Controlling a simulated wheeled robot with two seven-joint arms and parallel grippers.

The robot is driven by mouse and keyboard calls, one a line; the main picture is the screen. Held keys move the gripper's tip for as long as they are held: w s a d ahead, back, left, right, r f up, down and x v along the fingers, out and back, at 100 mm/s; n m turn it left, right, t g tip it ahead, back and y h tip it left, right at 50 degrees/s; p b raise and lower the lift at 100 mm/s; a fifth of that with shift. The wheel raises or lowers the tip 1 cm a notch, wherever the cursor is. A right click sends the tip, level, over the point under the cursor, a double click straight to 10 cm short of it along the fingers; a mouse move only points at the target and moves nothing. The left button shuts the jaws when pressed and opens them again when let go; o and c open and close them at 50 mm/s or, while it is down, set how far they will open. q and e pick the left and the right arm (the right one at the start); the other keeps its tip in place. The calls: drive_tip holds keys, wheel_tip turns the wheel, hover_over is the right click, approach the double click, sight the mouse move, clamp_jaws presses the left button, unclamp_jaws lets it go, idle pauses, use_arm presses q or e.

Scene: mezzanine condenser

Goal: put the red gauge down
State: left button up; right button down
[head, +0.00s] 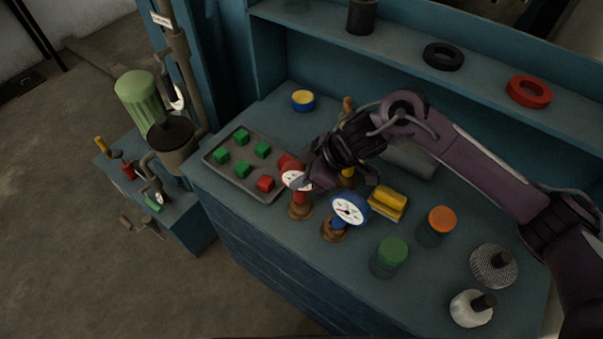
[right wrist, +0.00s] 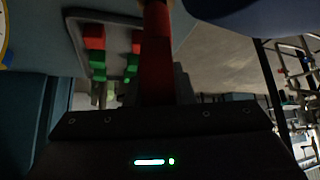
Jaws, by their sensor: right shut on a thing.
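The red gauge (head: 297,181) has a white dial, a red stem and a brown round base. It is upright over the front part of the blue bench, between the tray and the blue gauge. My right gripper (head: 308,176) is shut on it, reaching in from the right. In the right wrist view its red stem (right wrist: 156,55) runs up from between the fingers. I cannot tell whether its base touches the bench top (head: 285,118). My left gripper is not in view.
The blue gauge (head: 350,209) stands close on the right. A grey tray (head: 232,182) with green and red cubes lies on the left. Yellow blocks (head: 387,203), a green-lidded jar (head: 391,253) and an orange-lidded jar (head: 438,223) stand to the right. The bench's front edge is near.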

drive_tip(key=shift+f+b, duration=0.3)
drive_tip(key=shift+f, duration=0.25)
drive_tip(key=c, duration=1.2)
unclamp_jaws()
drive_tip(key=shift+o, duration=0.2)
drive_tip(key=shift+d, duration=0.1)
drive_tip(key=b+v, duration=0.1)
drive_tip(key=v, duration=0.6)
drive_tip(key=shift+r, duration=0.35)
drive_tip(key=shift+s+d+r, duration=0.1)
drive_tip(key=shift+d, duration=0.05)
